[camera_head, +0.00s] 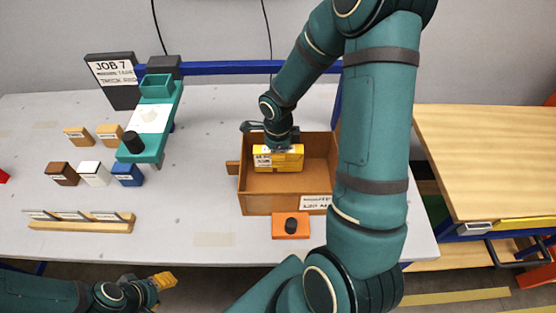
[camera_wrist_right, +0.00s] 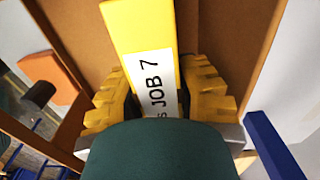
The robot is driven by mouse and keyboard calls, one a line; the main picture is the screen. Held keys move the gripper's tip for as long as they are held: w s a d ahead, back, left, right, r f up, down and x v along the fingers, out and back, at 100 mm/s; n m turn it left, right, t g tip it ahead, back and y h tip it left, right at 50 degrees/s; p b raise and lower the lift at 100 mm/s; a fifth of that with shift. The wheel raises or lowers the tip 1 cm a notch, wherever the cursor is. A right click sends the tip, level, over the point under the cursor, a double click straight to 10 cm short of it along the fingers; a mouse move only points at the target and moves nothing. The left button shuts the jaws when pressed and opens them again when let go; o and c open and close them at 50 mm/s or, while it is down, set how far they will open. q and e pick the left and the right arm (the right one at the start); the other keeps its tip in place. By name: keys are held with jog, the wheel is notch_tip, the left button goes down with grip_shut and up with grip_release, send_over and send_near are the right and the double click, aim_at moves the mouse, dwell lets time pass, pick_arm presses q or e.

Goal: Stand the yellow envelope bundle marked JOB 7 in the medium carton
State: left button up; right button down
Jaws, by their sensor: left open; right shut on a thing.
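The yellow envelope bundle (camera_head: 264,150) is inside the brown open carton (camera_head: 270,204) in the head view, near its back wall. Its white label reads JOB 7 in the right wrist view, where the bundle (camera_wrist_right: 138,28) runs between the yellow fingers. My right gripper (camera_head: 280,158) reaches down into the carton and is shut on the bundle; its fingers (camera_wrist_right: 157,80) also show in the wrist view. Whether the bundle touches the carton floor cannot be told. My left gripper (camera_head: 164,281) is open and empty, low at the left, off the table's front edge.
An orange block with a black knob (camera_head: 291,226) sits before the carton. Left are a teal stand (camera_head: 150,120), a JOB 7 sign (camera_head: 113,75), small blocks (camera_head: 95,173) and a wooden rack (camera_head: 80,222). A wooden-topped bench (camera_head: 490,150) stands right.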

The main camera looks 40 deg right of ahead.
notch_tip(320, 180, down, 2)
jog(key=shift+f, duration=0.1)
jog(key=shift+f+b, duration=0.1)
jog(key=shift+b, duration=0.2)
jog(key=c, duration=0.8)
grip_release()
jog(key=shift+r+p, duration=0.3)
jog(key=shift+r, duration=0.1)
notch_tip(320, 180, up, 12)
jog(key=shift+f+p, duration=0.25)
jog(key=shift+p, duration=0.8)
